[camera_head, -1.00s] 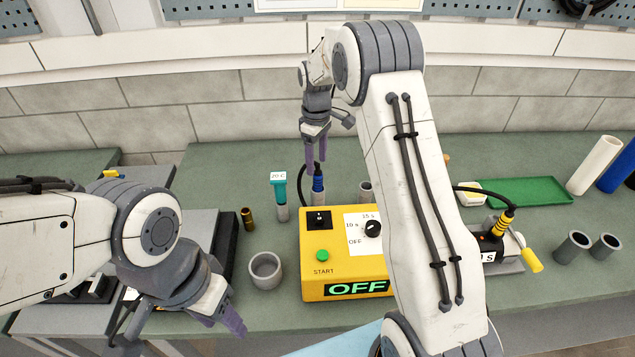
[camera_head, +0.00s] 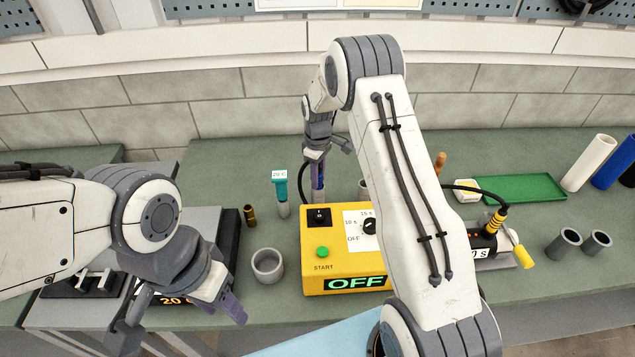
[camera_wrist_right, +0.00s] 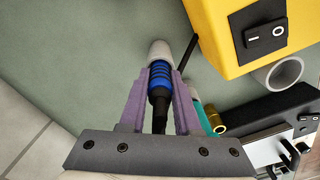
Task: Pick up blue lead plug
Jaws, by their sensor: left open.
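The blue lead plug (camera_wrist_right: 160,82) stands upright in a pale grey holder (camera_wrist_right: 158,50), with a dark lead at its top. In the head view the blue lead plug (camera_head: 318,183) is mostly covered by my right gripper (camera_head: 317,178), behind the yellow box. In the right wrist view the fingers of my right gripper (camera_wrist_right: 161,85) lie on both sides of the plug, very close to it. I cannot tell whether they press on it. My left gripper (camera_head: 185,315) is open and empty at the lower left, above the table's front area.
The yellow timer box (camera_head: 345,255), reading OFF, stands close in front of the plug. A teal-capped tube (camera_head: 281,190), a brass piece (camera_head: 249,215) and a grey cup (camera_head: 267,265) stand left of it. A green tray (camera_head: 515,188) lies at the right.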

